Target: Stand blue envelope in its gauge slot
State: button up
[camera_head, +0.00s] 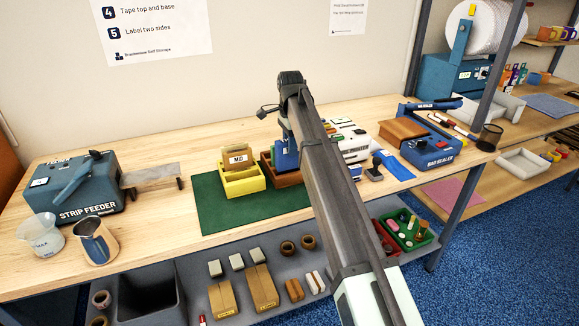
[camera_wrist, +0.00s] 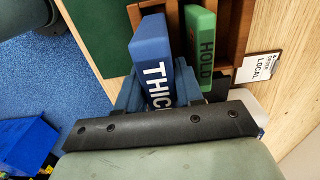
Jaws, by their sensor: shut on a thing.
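The blue envelope (camera_wrist: 152,50), lettered "THIC…", is gripped between the fingers of my gripper (camera_wrist: 160,88) in the wrist view. Its near end is hidden by my wrist. A brown wooden slotted rack (camera_wrist: 229,22) lies under and around it, and a green envelope (camera_wrist: 201,45) marked "HOLD" stands in the slot to its right. The blue envelope is over or in the slot to the left; I cannot tell how deep it sits.
A yellow tray (camera_head: 243,186) with a carton stands left of the rack on a green mat (camera_head: 215,215). A small white "LOCAL" card (camera_wrist: 259,67) lies right of the rack. A strip feeder (camera_head: 75,190) stands far left, a bag sealer (camera_head: 433,148) to the right.

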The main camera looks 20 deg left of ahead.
jog(key=shift+r, duration=0.15)
jog(key=shift+a, duration=0.1)
jog(key=s+a, duration=1)
jog(key=a, duration=0.2)
jog(key=shift+a+r, duration=0.15)
jog(key=shift+r, duration=0.15)
jog(key=shift+f, duration=2.2)
dwell(1.8)
jog(key=o, duration=1.1)
jog(key=shift+c, duration=0.2)
jog(key=shift+r, duration=0.1)
